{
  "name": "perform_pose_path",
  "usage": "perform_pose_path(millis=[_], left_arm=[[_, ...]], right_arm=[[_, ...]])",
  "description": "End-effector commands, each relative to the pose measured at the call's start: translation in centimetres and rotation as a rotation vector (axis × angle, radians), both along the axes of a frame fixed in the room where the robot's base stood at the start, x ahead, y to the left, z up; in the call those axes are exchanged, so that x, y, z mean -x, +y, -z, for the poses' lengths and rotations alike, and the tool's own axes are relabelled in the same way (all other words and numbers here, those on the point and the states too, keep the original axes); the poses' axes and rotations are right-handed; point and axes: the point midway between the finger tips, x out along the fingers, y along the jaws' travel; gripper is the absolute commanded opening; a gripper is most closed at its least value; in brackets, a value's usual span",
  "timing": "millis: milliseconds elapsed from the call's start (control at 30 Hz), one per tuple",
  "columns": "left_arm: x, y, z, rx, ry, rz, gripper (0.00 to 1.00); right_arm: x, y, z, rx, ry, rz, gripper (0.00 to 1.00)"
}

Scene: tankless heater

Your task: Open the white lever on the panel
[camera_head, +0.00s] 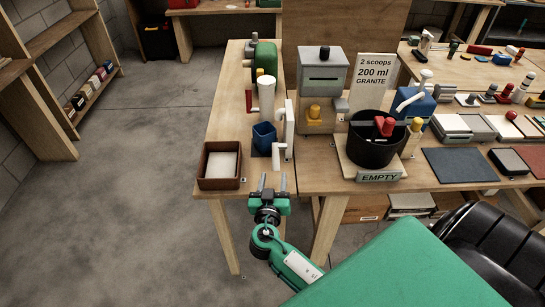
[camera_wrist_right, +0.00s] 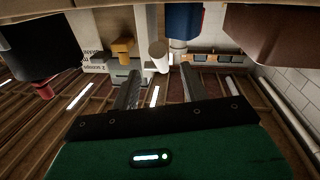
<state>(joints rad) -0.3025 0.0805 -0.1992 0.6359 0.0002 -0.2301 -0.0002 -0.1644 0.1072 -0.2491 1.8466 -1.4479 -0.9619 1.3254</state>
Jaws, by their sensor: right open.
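A narrow white panel (camera_head: 289,122) stands upright on the wooden table in the head view. A white lever-like part (camera_head: 277,153) sits low at its front, with a reddish bit beside it. My right gripper (camera_head: 270,183) is open and empty at the table's front edge, just short of this part, its fingers pointing away from me. In the right wrist view, which looks upside down, a white rounded end (camera_wrist_right: 158,56) lies beyond and between the open fingers of my right gripper (camera_wrist_right: 161,82), apart from them. My left gripper is not in view.
A blue cup (camera_head: 264,137) stands close left of the lever, with a brown tray (camera_head: 220,184) further left. A white cylinder (camera_head: 267,98) stands behind. A black pot (camera_head: 374,152) and a grey machine (camera_head: 322,75) stand right. Open floor (camera_head: 150,190) lies left.

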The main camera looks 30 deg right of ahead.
Motion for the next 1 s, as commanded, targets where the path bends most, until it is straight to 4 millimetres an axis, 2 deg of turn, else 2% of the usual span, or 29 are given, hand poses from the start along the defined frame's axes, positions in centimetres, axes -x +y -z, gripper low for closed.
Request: perform_pose_path(millis=[33, 200, 400, 600, 867, 1000], left_arm=[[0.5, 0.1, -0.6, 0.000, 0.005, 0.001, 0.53], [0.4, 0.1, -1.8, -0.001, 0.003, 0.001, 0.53], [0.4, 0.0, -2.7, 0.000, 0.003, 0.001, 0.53], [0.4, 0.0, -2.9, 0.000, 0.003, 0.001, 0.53], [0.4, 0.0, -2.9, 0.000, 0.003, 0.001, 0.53], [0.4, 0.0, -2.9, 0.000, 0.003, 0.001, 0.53]], right_arm=[[-1.0, -0.8, -0.6, 0.004, -0.001, 0.001, 0.45], [-3.8, -3.1, -0.5, 0.004, 0.001, 0.000, 0.45], [-6.0, -4.9, -0.2, 0.002, 0.002, 0.000, 0.45], [-6.8, -5.6, 0.0, 0.000, 0.003, -0.001, 0.45], [-6.9, -5.7, 0.1, 0.000, 0.003, -0.001, 0.45], [-6.9, -5.7, 0.1, 0.000, 0.003, -0.001, 0.17]])
